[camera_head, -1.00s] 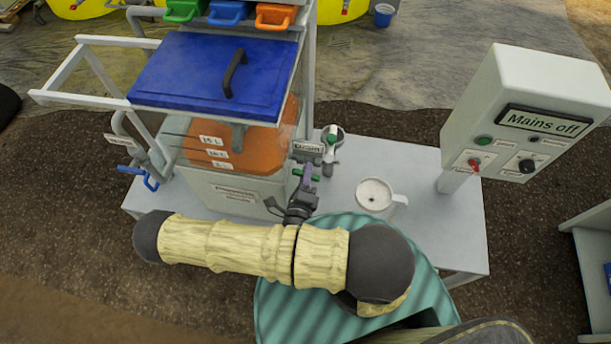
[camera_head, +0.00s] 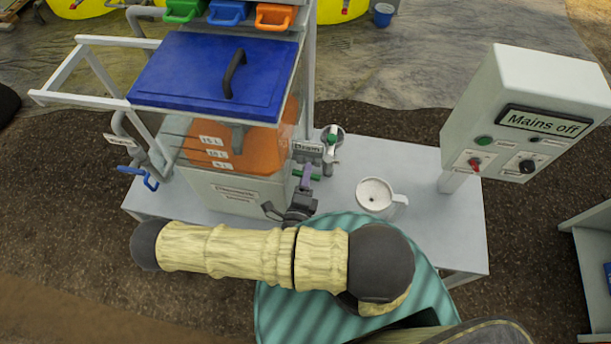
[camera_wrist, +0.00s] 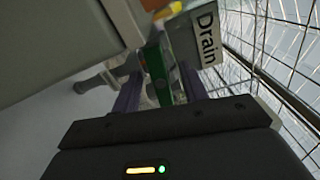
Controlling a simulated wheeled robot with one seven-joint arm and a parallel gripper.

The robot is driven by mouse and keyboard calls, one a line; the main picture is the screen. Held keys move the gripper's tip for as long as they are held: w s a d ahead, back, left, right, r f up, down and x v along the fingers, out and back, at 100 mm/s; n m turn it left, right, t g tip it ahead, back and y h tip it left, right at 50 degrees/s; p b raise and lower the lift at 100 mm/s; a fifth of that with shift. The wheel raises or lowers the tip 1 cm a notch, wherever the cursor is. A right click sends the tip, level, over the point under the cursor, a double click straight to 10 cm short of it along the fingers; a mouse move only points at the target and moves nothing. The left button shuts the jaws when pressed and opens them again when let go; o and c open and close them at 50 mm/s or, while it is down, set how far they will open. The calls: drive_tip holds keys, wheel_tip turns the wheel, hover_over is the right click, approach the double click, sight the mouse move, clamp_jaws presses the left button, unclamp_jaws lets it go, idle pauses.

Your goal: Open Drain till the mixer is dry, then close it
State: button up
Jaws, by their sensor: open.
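The mixer (camera_head: 235,190) is a clear-walled tank under a blue lid, with litre marks on its front and orange liquid (camera_head: 262,150) inside. The exact liquid level is hard to read. The Drain label (camera_head: 307,148) is at its lower right, above a valve with a green handle (camera_head: 314,177). In the wrist view the green handle (camera_wrist: 156,68) stands between the two purple fingers of my gripper (camera_wrist: 160,90), beside the Drain label (camera_wrist: 207,38). My gripper (camera_head: 304,184) is open around the handle; contact cannot be told.
A white cup (camera_head: 374,195) stands on the bench (camera_head: 430,215) to the right. Another green-handled fitting (camera_head: 332,139) is just behind the drain. A control box (camera_head: 525,110) reads "Mains off". A blue-handled valve (camera_head: 138,173) is at the left.

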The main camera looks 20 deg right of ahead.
drive_tip(key=v, duration=0.6)
idle(0.3)
idle(0.5)
